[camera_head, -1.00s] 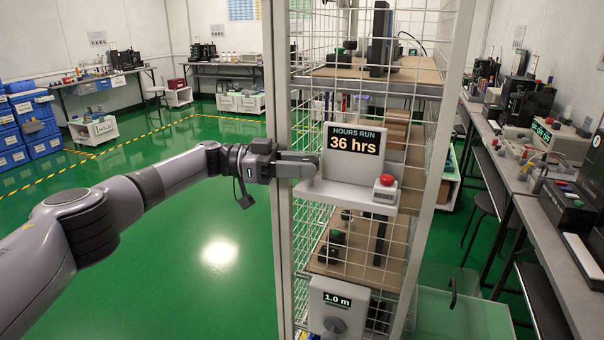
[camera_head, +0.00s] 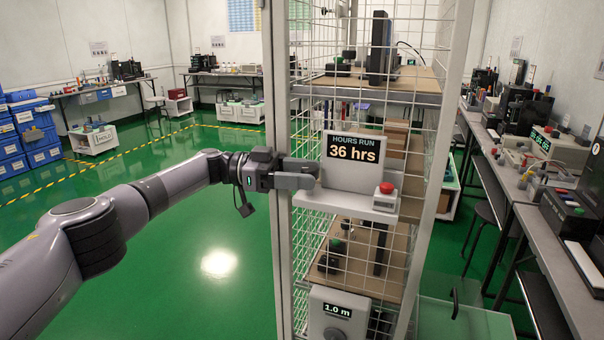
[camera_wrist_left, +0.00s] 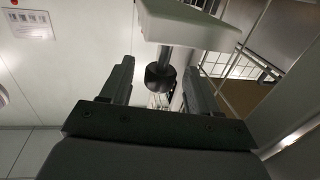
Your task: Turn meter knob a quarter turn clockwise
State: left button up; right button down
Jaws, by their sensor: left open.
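A white meter with a dark HOURS RUN display (camera_head: 353,148) reading 36 hrs is mounted on the wire cage. A red button (camera_head: 387,188) sits on its ledge (camera_head: 345,200). My left gripper (camera_head: 310,176) is at the meter's left side. In the left wrist view, my left gripper (camera_wrist_left: 160,78) is open. A dark round knob (camera_wrist_left: 160,77) on a grey shaft shows between its fingers, with gaps on both sides. The knob is below a white panel (camera_wrist_left: 190,22) in that picture. The head view hides this knob behind the gripper. My right gripper is not in view.
A lower white box (camera_head: 338,310) reading 1.0 m has a round knob (camera_head: 334,334) cut by the bottom edge. The cage post (camera_head: 277,200) stands close by my left wrist. Green floor left of the cage is open. A cluttered bench (camera_head: 520,190) runs along the right.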

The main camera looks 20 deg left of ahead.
pick_arm(q)
jog(key=shift+a, duration=0.1)
jog(key=s+a+b, duration=0.1)
jog(key=a+b, duration=0.1)
jog(key=a, duration=0.5)
jog(key=shift+d, duration=0.1)
